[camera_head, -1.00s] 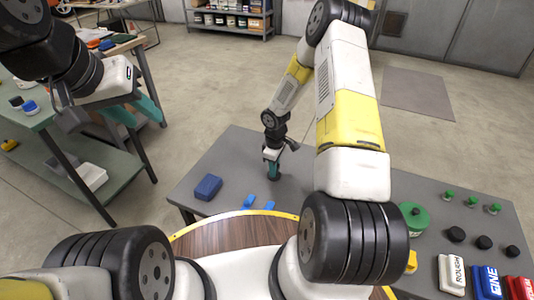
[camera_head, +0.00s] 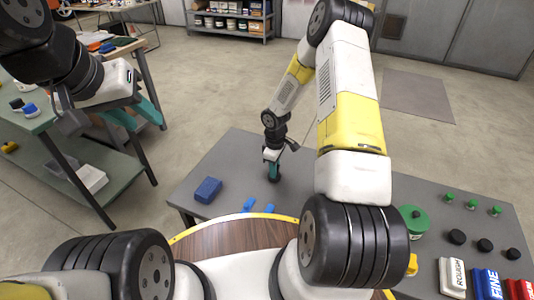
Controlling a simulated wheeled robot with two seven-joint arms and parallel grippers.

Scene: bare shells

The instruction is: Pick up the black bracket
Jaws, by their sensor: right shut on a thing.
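My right gripper (camera_head: 272,170) points down at the grey table, its teal fingers shut on a small dark thing (camera_head: 275,179) at the tabletop. This dark thing appears to be the black bracket, but it is mostly hidden by the fingers and its shape cannot be told. My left gripper (camera_head: 147,120) is open and empty, its two teal fingers apart, in front of the green bench at the left.
The grey table (camera_head: 235,150) also carries a blue block (camera_head: 208,189), small blue pieces (camera_head: 248,205), a green round thing (camera_head: 413,221), several black and green knobs, and boxes marked ROUGH (camera_head: 452,277) and FINE (camera_head: 487,283). A green bench (camera_head: 120,165) stands left.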

